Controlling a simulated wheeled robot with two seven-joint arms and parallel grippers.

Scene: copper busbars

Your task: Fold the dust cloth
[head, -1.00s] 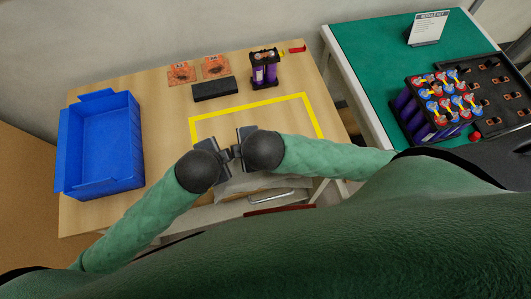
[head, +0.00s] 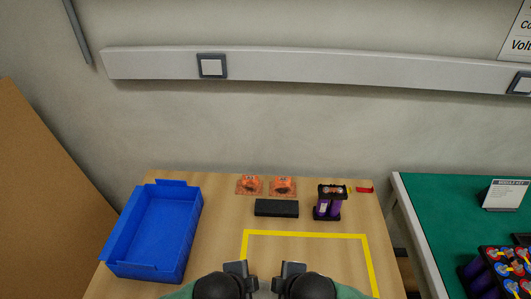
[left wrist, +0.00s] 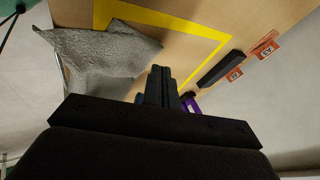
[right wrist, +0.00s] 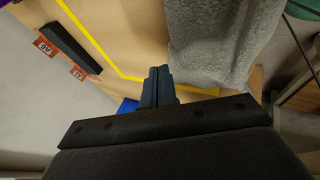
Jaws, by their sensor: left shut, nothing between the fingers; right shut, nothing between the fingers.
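The grey dust cloth lies by the table's front edge, partly inside the yellow outline. It shows at the upper left of the left wrist view (left wrist: 100,55) and the upper right of the right wrist view (right wrist: 215,45). The head view does not show it. My left gripper (head: 241,279) and right gripper (head: 291,279) are side by side at the bottom of the head view, with a small gap between them. Both are shut and empty, apart from the cloth. Left fingertips (left wrist: 160,72) and right fingertips (right wrist: 159,72) show in the wrist views.
The yellow outline (head: 305,234) marks the table (head: 215,230). A blue bin (head: 150,235) stands left. A black block (head: 276,208), two orange cards (head: 283,186) and a purple-celled module (head: 328,203) stand at the back. A green-topped table (head: 440,220) is at right.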

